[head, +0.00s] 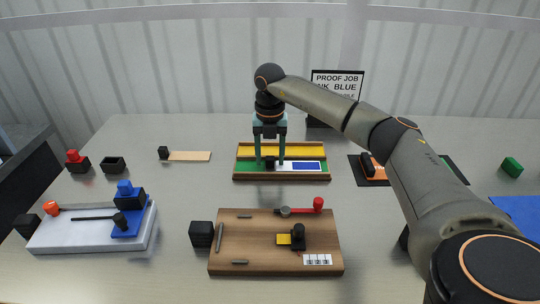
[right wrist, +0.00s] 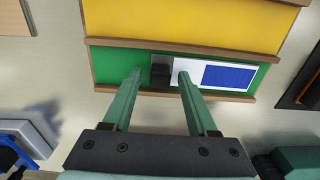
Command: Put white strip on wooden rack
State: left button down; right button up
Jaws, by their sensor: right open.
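The wooden rack (head: 283,179) stands at the middle back of the table, with a yellow rear row and a green front row between wooden ledges. The white strip (head: 317,166) with a blue panel lies along the right part of the green row, and a black block (head: 270,163) is at its left end. My right gripper (head: 269,158) is over the green row, fingers open on either side of the black block. In the right wrist view, the black block (right wrist: 161,72) sits between the open fingers with gaps; the strip (right wrist: 192,72) runs right. My left gripper is not in view.
A wooden board (head: 230,256) with small tools and a yellow piece lies in front of the rack. A white tray (head: 80,236) with blue parts is at left. A dark mat (head: 372,180) with an orange piece lies to the right. A sign (head: 337,85) stands behind.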

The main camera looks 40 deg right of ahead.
jog(key=shift+r, duration=0.1)
notch_tip(320, 180, up, 12)
jog(key=shift+p, duration=0.45)
jog(key=shift+s, duration=0.1)
dwell(1.5)
